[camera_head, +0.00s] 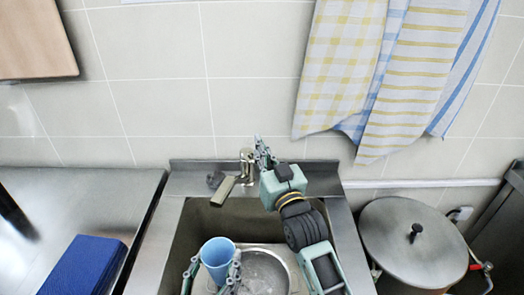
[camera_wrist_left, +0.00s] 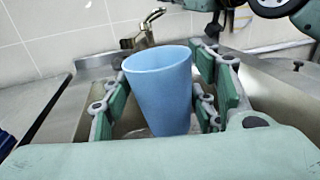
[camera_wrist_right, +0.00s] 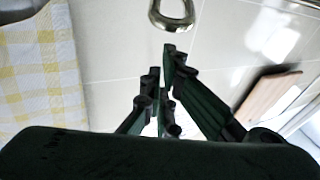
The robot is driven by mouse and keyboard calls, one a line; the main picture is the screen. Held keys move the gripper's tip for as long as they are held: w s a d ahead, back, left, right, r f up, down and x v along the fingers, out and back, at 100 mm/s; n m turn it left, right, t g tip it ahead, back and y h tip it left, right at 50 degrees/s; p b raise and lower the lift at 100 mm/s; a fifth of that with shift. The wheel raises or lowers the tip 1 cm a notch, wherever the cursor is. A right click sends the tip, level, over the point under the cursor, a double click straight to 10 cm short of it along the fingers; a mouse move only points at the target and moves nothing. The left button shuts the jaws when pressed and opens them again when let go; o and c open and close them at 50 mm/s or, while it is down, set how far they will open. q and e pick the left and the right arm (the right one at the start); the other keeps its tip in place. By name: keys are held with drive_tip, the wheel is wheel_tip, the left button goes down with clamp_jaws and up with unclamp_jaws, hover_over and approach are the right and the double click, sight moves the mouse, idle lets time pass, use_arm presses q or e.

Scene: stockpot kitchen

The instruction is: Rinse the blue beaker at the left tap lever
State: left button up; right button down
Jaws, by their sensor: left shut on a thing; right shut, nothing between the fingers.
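The blue beaker (camera_head: 217,256) is upright low over the sink, at the bottom of the head view. My left gripper (camera_head: 211,275) is shut on it, with fingers on both sides; the beaker (camera_wrist_left: 162,90) fills the middle of the left wrist view. The metal tap (camera_head: 247,163) stands at the back of the sink, beyond the beaker, and shows in the left wrist view (camera_wrist_left: 144,37). Its looped lever (camera_wrist_right: 172,14) is just ahead of my right gripper (camera_wrist_right: 168,50), apart from the fingertips in that picture. My right gripper is shut and empty beside the tap. I see no clear water stream.
A lidded stockpot (camera_head: 400,245) stands at right. A blue box-like item (camera_head: 85,265) lies on the left counter. Towels (camera_head: 340,70) hang on the wall above my right arm.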

use_arm(q)
drive_tip(key=shift+r, duration=0.1)
use_arm(e)
drive_tip(key=shift+f, duration=0.5)
drive_tip(key=shift+s, duration=0.1)
